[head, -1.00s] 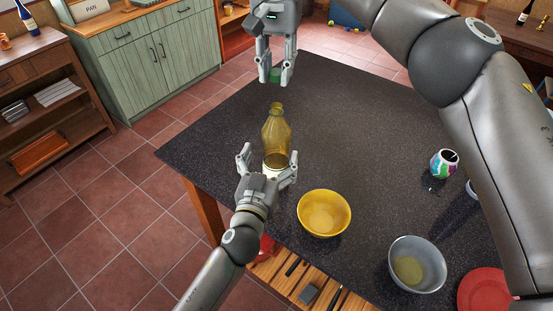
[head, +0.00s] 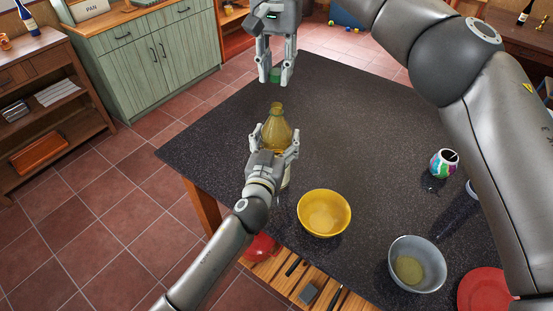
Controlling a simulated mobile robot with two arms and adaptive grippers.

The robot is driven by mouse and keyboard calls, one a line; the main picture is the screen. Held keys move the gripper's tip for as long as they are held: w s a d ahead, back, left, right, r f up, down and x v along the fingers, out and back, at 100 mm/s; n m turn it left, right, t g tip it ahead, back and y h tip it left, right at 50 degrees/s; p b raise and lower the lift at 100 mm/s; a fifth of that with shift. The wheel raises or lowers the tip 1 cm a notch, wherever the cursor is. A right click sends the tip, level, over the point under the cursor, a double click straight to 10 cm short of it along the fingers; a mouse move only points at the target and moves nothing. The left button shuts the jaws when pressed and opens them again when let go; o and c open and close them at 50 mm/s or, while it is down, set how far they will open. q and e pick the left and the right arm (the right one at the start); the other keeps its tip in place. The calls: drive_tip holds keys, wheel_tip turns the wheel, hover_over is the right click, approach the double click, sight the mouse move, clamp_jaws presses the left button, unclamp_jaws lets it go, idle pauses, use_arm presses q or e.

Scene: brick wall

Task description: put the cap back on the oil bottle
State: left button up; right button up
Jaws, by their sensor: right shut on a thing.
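The oil bottle (head: 278,124) is yellow-green and see-through, and stands upright on the dark table (head: 350,125) without a cap on its neck. My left gripper (head: 275,140) is at the front of the bottle, with its fingers spread to either side of it. It hides the lower part of the bottle, and I cannot tell whether the fingers touch. My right gripper (head: 276,79) points down above the table, beyond the bottle. It is shut on the green cap (head: 275,74), which it holds apart from the bottle's neck.
A yellow bowl (head: 324,213) stands close to the right of my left gripper. A grey bowl (head: 417,264), a red plate (head: 485,291) and a colourful jar (head: 444,163) are farther right. The table's middle, right of the bottle, is clear.

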use_arm(q)
drive_tip(key=c, duration=1)
use_arm(e)
drive_tip(key=shift+s+f, duration=0.1)
drive_tip(key=shift+f, duration=2.4)
drive_tip(key=shift+f, duration=0.1)
drive_tip(key=shift+f, duration=0.75)
use_arm(q)
drive_tip(key=shift+r, duration=0.1)
use_arm(e)
drive_tip(key=shift+f, duration=0.6)
